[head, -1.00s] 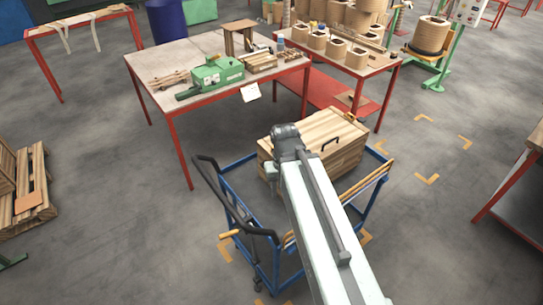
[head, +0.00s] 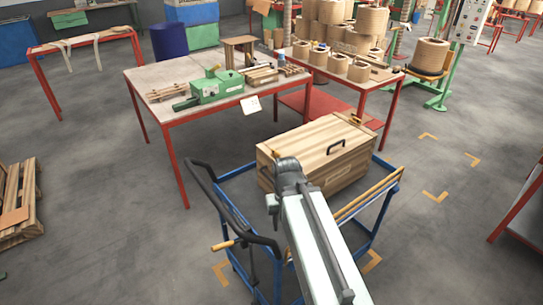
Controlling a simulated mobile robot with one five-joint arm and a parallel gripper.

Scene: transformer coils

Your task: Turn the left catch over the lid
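A wooden box (head: 325,165) with a closed plank lid (head: 310,139) stands on a blue trolley (head: 376,240). A black handle (head: 336,147) is on the box's front side. A small brass-coloured catch (head: 355,119) shows at the lid's right end. My gripper (head: 272,203) hangs at the end of my arm, in front of the box's left part in the picture. Its fingers are not distinguishable, so I cannot tell whether they are open or touching anything.
The trolley has a dark push handle (head: 215,205) at its left and a wooden rail (head: 368,194) at its right. Behind stands a red-legged table (head: 150,80) with a green tool (head: 215,87). Coils stand on another table (head: 370,85).

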